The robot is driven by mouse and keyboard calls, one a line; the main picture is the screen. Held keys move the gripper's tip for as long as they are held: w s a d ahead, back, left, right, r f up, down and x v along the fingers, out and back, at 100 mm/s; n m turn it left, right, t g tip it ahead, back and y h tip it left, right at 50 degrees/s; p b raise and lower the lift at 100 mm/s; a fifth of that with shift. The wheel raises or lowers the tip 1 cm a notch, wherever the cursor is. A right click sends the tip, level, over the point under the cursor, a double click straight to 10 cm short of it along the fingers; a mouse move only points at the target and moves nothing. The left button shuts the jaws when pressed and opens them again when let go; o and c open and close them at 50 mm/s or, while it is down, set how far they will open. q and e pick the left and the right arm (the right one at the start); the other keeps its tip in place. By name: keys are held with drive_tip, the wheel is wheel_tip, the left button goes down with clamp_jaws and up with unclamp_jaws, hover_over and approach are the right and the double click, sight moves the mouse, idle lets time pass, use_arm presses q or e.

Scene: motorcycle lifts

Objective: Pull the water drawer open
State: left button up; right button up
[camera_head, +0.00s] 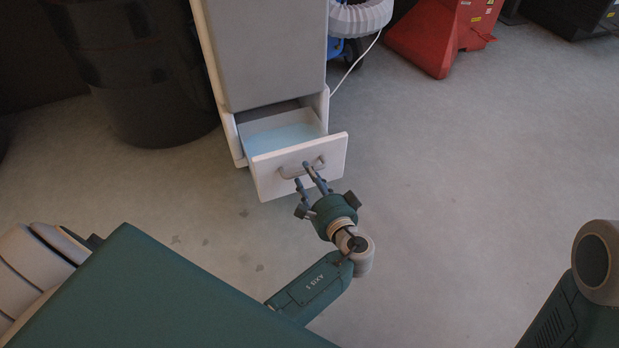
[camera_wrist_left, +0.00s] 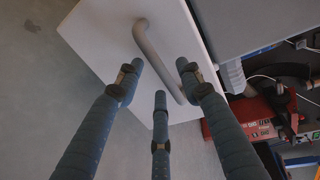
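The water drawer (camera_head: 298,168) is at the bottom of a tall pale cabinet and stands part-way out, with light-blue water (camera_head: 285,138) visible inside. Its front carries a curved grey bar handle (camera_head: 302,167). In the left wrist view the handle (camera_wrist_left: 160,62) runs across the pale drawer front (camera_wrist_left: 100,35). My left gripper (camera_head: 303,174) is at the handle, its fingers pointing at the drawer front. In the wrist view its fingers (camera_wrist_left: 160,75) are spread apart, with the handle showing between them; firm contact cannot be told. My right gripper is out of view.
The grey cabinet (camera_head: 265,50) stands above the drawer. A dark barrel (camera_head: 150,85) is to its left. A white ribbed hose (camera_head: 360,15), a cable and a red stand (camera_head: 435,35) are at the back right. The floor before and right of the drawer is clear.

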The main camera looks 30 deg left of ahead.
use_arm(q)
drive_tip(key=v, duration=0.7)
drive_tip(key=shift+d, duration=0.2)
drive_tip(key=shift+s+r, duration=0.1)
